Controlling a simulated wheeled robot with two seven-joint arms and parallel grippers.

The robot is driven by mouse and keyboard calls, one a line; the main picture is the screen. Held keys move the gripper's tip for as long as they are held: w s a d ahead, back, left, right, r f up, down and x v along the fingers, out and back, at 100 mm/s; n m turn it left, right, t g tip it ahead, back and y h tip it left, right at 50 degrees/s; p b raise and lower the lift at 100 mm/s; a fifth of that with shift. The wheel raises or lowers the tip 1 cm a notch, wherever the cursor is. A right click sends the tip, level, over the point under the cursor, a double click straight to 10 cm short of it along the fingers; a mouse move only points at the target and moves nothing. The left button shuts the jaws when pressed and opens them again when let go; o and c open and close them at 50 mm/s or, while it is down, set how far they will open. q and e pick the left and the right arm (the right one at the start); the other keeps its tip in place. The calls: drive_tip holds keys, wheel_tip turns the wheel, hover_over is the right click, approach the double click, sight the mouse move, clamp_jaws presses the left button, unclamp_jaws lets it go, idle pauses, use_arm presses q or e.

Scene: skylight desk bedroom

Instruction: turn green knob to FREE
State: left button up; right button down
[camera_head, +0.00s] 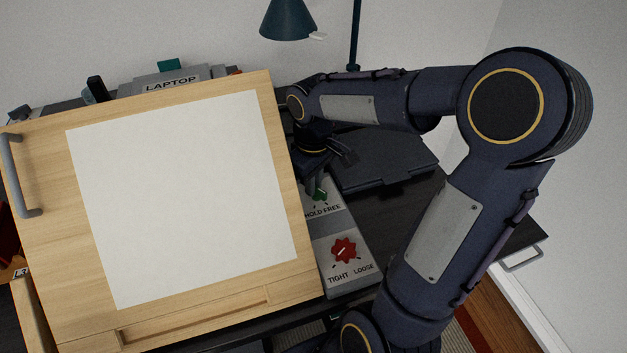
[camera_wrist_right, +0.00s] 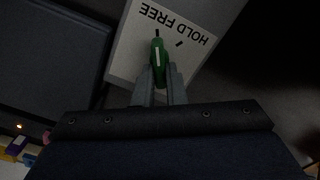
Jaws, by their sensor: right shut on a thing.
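The green knob (camera_head: 317,188) sits on a grey panel (camera_head: 345,222) beside the wooden drawing board, above the HOLD and FREE labels. In the right wrist view the knob (camera_wrist_right: 158,50) stands between the finger ends of my right gripper (camera_wrist_right: 160,80), which is shut on it. The knob's white line points roughly at the tick by FREE; the other tick, by HOLD, lies off to the right in that view. In the head view my right gripper (camera_head: 322,163) reaches down over the knob and partly hides it. My left gripper is not in view.
A red knob (camera_head: 343,250) marked TIGHT and LOOSE is nearer on the same panel. The tilted board (camera_head: 50,200) with white paper stands close on the left. A dark flat case (camera_head: 385,160) lies to the right, and a lamp (camera_head: 287,20) hangs behind.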

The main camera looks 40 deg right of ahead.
drive_tip(key=c, duration=1.5)
unclamp_jaws()
